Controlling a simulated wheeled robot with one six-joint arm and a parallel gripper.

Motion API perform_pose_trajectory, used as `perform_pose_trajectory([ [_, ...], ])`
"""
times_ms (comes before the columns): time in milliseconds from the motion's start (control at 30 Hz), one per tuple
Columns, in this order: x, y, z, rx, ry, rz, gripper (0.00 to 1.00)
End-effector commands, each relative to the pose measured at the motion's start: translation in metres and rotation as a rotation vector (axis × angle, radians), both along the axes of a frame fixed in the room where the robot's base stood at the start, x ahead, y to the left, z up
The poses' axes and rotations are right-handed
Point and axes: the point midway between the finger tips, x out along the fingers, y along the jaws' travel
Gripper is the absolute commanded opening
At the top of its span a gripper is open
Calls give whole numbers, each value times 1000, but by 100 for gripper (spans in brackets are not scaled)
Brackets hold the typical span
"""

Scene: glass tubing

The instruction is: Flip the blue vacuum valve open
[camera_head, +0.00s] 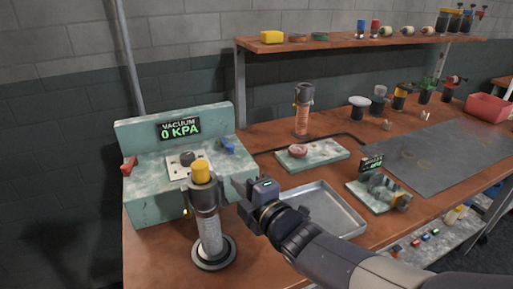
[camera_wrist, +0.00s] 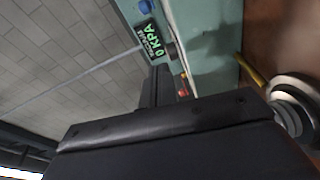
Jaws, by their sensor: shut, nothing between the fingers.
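The blue valve handle (camera_head: 227,146) is on the right part of the green vacuum unit (camera_head: 165,130), in the head view. The unit's display (camera_head: 179,129) reads "VACUUM 0 KPA" and also shows, turned, in the wrist view (camera_wrist: 152,38). A red handle (camera_head: 129,165) is on the unit's left side. My gripper (camera_head: 237,186) is shut and empty, in front of and below the blue handle and apart from it. In the wrist view my dark fingers (camera_wrist: 157,86) stand near the unit's edge.
A yellow-capped glass cylinder (camera_head: 209,230) stands upright in front of the unit, just left of my gripper. A metal tray (camera_head: 352,226) lies right of it. A pad with a pink disc (camera_head: 335,150) lies behind. A shelf (camera_head: 350,42) with several containers runs along the back.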

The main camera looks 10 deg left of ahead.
Motion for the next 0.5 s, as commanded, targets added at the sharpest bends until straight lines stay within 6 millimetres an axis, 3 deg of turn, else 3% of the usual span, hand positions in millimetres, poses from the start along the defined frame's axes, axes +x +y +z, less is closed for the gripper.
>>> perform_pose_trajectory([
  [133, -4, 10, 2, -4, -50, 38, 0],
  [500, -3, 11, 3, -4, -54, 39, 0],
])
